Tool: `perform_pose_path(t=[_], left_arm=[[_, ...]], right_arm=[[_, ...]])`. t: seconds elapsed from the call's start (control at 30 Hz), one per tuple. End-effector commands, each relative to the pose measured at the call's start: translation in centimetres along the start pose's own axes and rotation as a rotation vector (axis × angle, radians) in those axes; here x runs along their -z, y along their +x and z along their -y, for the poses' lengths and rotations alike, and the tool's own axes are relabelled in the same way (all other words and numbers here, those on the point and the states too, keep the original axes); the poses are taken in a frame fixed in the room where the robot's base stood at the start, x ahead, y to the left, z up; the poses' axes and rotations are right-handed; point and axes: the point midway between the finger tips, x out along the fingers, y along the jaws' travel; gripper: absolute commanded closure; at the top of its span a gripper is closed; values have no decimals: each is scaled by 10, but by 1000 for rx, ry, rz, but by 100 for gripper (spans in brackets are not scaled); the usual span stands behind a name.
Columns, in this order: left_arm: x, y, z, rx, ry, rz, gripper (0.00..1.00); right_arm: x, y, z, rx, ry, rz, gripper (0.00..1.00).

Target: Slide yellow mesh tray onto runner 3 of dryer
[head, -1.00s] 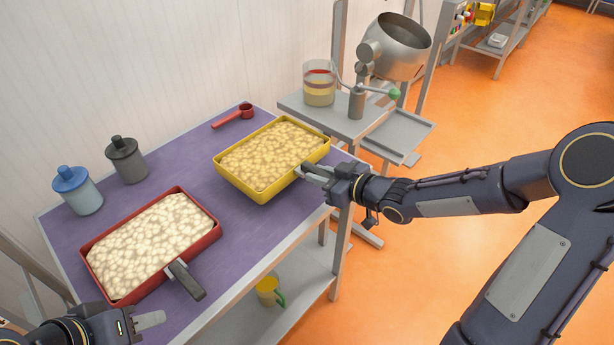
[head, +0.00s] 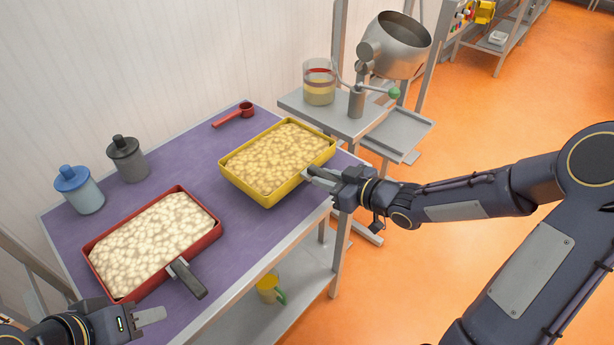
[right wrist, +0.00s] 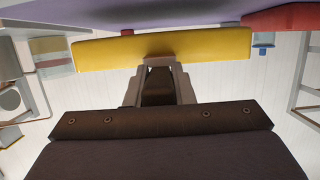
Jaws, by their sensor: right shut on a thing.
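The yellow mesh tray (head: 262,193), filled with pale lumpy pieces, is over the right end of the purple table. I cannot tell if it touches the table. My right gripper (head: 317,177) is shut on the tray's near right side, its handle mostly hidden by the fingers. In the right wrist view the yellow wall (right wrist: 210,48) spans just beyond the fingers (right wrist: 158,82). My left gripper (head: 150,315) is at the lower left, apart from the trays; its jaw opening is unclear. I cannot make out the dryer or its runners for certain.
A red tray (head: 210,238) with a dark handle lies on the purple table (head: 230,235). Blue-lidded (head: 80,190) and dark (head: 127,158) jars and a red scoop (head: 234,114) stand behind. A grey stand (head: 345,122) with a glass jar (head: 319,82) and metal drum (head: 397,45) is beyond.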

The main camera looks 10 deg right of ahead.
Motion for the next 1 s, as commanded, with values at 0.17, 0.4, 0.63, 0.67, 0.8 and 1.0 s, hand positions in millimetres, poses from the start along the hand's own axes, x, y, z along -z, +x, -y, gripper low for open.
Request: perform_pose_path(t=[0.17, 0.4, 0.63, 0.67, 0.8, 1.0], left_arm=[[5, -11, -5, 0, 0, 0, 64], [10, -21, -9, 0, 0, 0, 64], [15, -30, -14, 0, 0, 0, 64], [16, -31, -14, 0, 0, 0, 64], [18, -36, -16, 0, 0, 0, 64], [22, -43, -20, 0, 0, 0, 64]], right_arm=[[-2, -22, -1, -4, 1, -2, 100], [-10, -48, -1, -3, 1, -3, 100], [-18, -73, 0, -3, 2, -3, 100], [-19, -76, 0, -3, 2, -3, 100], [-24, -91, -1, -3, 1, -2, 100], [-31, -113, -1, -4, 1, -2, 100]])
